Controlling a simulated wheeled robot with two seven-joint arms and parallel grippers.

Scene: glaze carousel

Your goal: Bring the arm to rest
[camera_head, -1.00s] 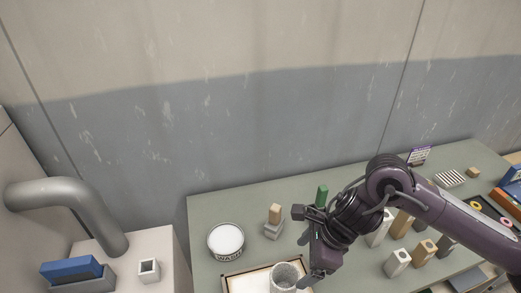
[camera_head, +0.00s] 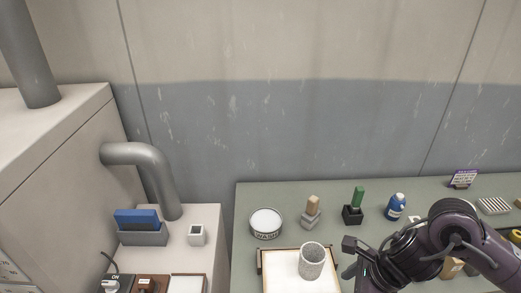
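My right arm comes in from the right, over the green table (camera_head: 360,190). My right gripper (camera_head: 347,258) is near the tray, just right of a speckled grey cup (camera_head: 312,262). A gap shows between the gripper and the cup, but its fingers are partly hidden, so I cannot tell how far they are open. The cup stands upright in a shallow tray with a pale inside and dark rim (camera_head: 272,273). My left gripper is not in view.
A pipe (camera_head: 150,170) and a blue sponge-like block (camera_head: 137,218) are at left.

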